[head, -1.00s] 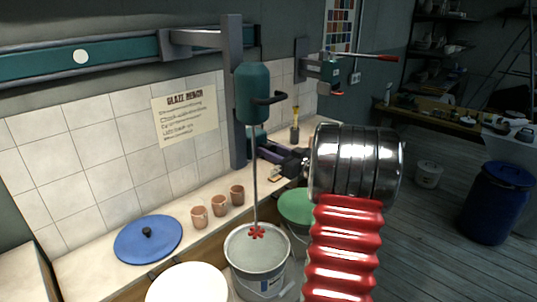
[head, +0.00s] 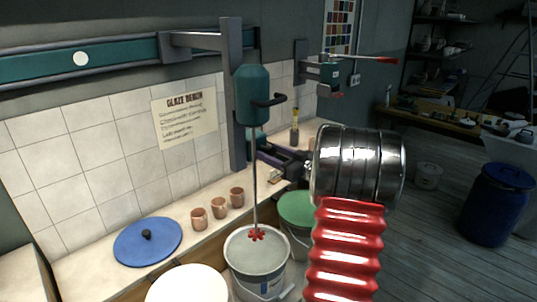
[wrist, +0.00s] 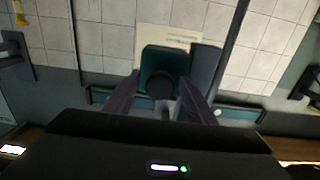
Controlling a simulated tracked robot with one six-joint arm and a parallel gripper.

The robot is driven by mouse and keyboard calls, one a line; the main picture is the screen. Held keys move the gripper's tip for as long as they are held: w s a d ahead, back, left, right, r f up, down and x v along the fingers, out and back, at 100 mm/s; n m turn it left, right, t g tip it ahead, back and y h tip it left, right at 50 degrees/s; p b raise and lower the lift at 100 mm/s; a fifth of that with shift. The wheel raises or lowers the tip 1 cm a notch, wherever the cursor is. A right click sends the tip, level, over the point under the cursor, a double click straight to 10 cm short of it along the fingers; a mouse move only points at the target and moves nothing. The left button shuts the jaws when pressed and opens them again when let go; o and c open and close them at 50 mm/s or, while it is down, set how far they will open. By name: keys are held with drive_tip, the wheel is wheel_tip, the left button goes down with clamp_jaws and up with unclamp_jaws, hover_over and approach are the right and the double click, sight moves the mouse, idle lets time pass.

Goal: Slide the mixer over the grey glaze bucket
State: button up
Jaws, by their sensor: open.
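The mixer (head: 252,92) is a teal motor with a black handle, hung from a grey column on a wall rail. Its thin rod runs down to a red impeller (head: 257,233). The impeller shows within the mouth of the grey glaze bucket (head: 273,286); I cannot tell how high it sits against the glaze. My gripper (head: 262,148) is open beside the column, below the motor. In the wrist view, its two fingers (wrist: 160,106) stand on either side of a dark round knob in front of a teal block (wrist: 150,56). I see no clear contact.
A bucket with a white top (head: 187,286) stands at left and a green-topped bucket (head: 297,208) at right. A blue lid (head: 148,243) and clay cups (head: 218,207) lie on the bench. A wall fixture with a red-tipped lever (head: 388,60) is to the right.

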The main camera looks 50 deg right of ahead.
drive_tip(key=s, duration=1.3)
